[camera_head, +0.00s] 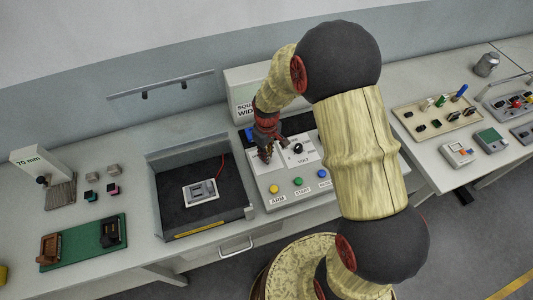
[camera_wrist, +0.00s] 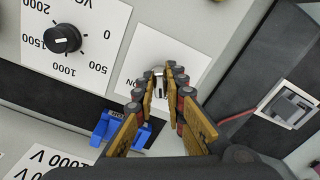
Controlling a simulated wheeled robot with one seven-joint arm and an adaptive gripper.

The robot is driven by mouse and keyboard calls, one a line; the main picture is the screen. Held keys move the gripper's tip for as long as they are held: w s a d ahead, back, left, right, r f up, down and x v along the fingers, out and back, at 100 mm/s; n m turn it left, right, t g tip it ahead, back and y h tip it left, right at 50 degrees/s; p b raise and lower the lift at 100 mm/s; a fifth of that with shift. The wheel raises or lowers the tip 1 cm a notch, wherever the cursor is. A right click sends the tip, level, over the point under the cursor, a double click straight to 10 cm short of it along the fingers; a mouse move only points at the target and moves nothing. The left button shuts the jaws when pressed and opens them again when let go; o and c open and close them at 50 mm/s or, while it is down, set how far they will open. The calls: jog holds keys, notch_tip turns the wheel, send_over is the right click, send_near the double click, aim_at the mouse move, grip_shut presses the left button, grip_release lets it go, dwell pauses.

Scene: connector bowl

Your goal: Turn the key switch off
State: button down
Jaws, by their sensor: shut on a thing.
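The key switch (camera_wrist: 159,84) shows in the wrist view as a small metal key on a white label plate (camera_wrist: 140,52). The letters ON are partly visible on the plate, to the left of the key. My gripper (camera_wrist: 160,90) has its fingers on both sides of the key and is shut on it. The fingers hide part of the key and plate. In the head view my gripper (camera_head: 267,155) points down onto the sloped grey control panel (camera_head: 275,202), and the key is hidden behind it there.
A black volt knob (camera_wrist: 62,39) sits beside the key plate. ARM, START and other coloured buttons (camera_head: 298,181) line the panel's front. A blue part (camera_wrist: 121,127) lies near my fingers. An open dark bay (camera_head: 175,215) with a grey device (camera_head: 201,193) adjoins the panel on the left.

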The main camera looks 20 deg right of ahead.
jog(key=shift+w+n, duration=0.1)
jog(key=shift+n, duration=1.6)
jog(key=shift+p, duration=0.3)
jog(key=c, duration=1.9)
grip_release()
jog(key=shift+o, duration=0.3)
jog(key=shift+r, duration=0.1)
notch_tip(320, 180, up, 12)
